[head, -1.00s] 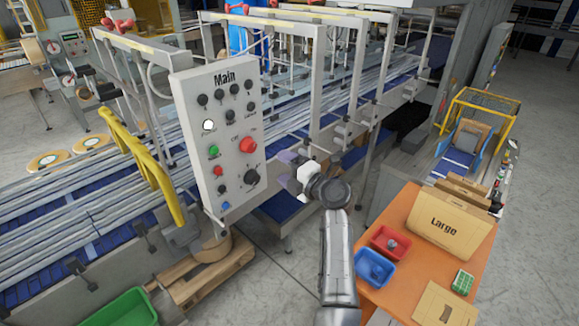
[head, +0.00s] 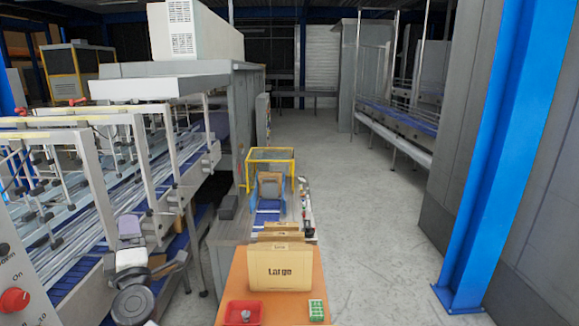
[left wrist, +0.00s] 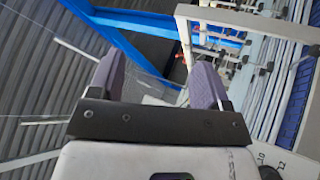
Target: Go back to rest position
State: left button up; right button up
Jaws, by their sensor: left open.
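My left gripper (head: 130,225) shows at the lower left of the head view, raised in front of the conveyor machine. Its wrist is dark and round, and its fingers are greyish purple. In the left wrist view the two fingers of the left gripper (left wrist: 157,75) stand wide apart with nothing between them. My right gripper is in neither view.
The control panel (head: 15,285) is cut off at the left edge. The blue-railed conveyor (head: 75,220) fills the left side. An orange table (head: 305,310) with a "Large" carton (head: 279,268) stands front centre. A blue pillar (head: 505,150) is at right. The aisle floor (head: 370,220) is clear.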

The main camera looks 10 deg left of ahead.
pick_arm(q)
jog(key=s+d+r+m+t+h, duration=0.25)
jog(key=d+r+m+h, duration=0.25)
jog(key=d+m+h, duration=0.5)
notch_tip(320, 180, down, 3)
jog(key=s+d+m+g+h, duration=0.1)
jog(key=s+m+g+h, duration=0.15)
jog(key=m+h, duration=0.3)
jog(key=s+d+f+m+g+y+p, duration=0.15)
jog(key=s+d+f+m+g, duration=0.3)
jog(key=s+f, duration=0.65)
jog(key=s+d+f+m+g+p, duration=0.3)
jog(key=s+f+g, duration=0.2)
jog(key=s+f, duration=0.65)
jog(key=s+f+m+g+p, duration=0.1)
jog(key=s+f+g, duration=0.5)
jog(key=s+f, duration=0.8)
jog(key=shift+s+d+f+p, duration=0.15)
jog(key=shift+s+f+p, duration=0.05)
jog(key=shift+s+p, duration=0.45)
